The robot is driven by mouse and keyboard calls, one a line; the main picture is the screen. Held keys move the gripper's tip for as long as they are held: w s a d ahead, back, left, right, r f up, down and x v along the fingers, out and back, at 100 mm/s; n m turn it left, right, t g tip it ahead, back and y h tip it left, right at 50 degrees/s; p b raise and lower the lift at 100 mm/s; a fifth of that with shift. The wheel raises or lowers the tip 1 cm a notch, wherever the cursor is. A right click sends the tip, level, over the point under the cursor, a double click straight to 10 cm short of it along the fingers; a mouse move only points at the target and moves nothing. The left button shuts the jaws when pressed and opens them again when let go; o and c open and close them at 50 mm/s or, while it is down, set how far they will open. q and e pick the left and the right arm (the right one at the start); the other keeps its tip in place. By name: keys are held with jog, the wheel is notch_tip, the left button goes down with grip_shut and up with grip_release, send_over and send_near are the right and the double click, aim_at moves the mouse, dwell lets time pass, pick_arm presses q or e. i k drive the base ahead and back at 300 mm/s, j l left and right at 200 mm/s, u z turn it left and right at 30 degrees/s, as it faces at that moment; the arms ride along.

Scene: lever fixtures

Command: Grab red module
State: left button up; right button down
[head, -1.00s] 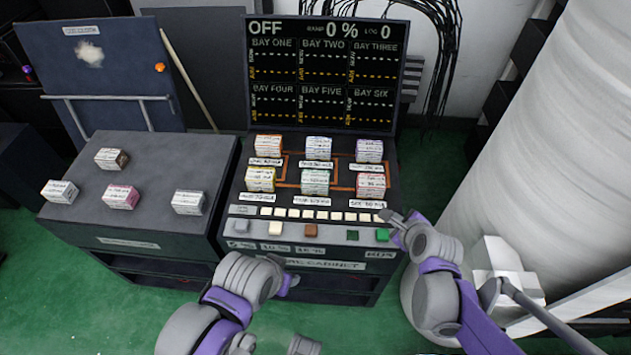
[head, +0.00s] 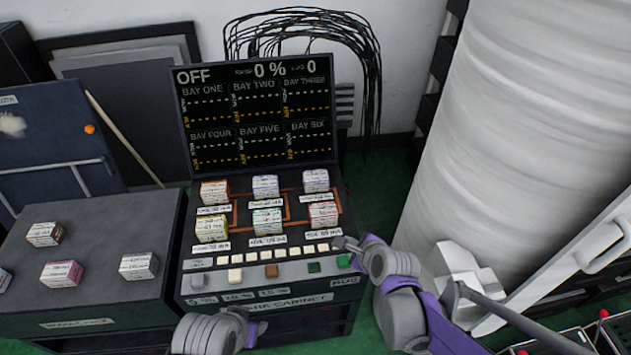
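A white module with red edging (head: 323,214) sits at the right end of the front row on the sloped console (head: 178,270), above the label for bay six. My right gripper (head: 345,243) is just in front of it and to its right, over the right end of the row of cream keys, apart from the module. Its fingers are small and seen from behind, so their opening is unclear. My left gripper (head: 256,326) is low at the console's front edge, partly hidden by its own wrist. A pink-edged module (head: 61,273) lies on the left cabinet.
Other modules with orange (head: 214,192), blue (head: 265,187), purple (head: 315,181), yellow (head: 211,228) and green (head: 267,222) edging stand close around it. A display (head: 258,115) reading OFF rises behind. A large pale cylinder (head: 480,130) stands at right.

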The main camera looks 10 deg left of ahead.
aim_at(322, 214)
jog(key=j+u, duration=0.2)
jog(key=u, duration=0.2)
jog(key=i+j+u, duration=0.15)
jog(key=u, duration=0.25)
jog(key=i+j+u, duration=0.1)
jog(key=u, duration=0.3)
jog(key=j, duration=0.1)
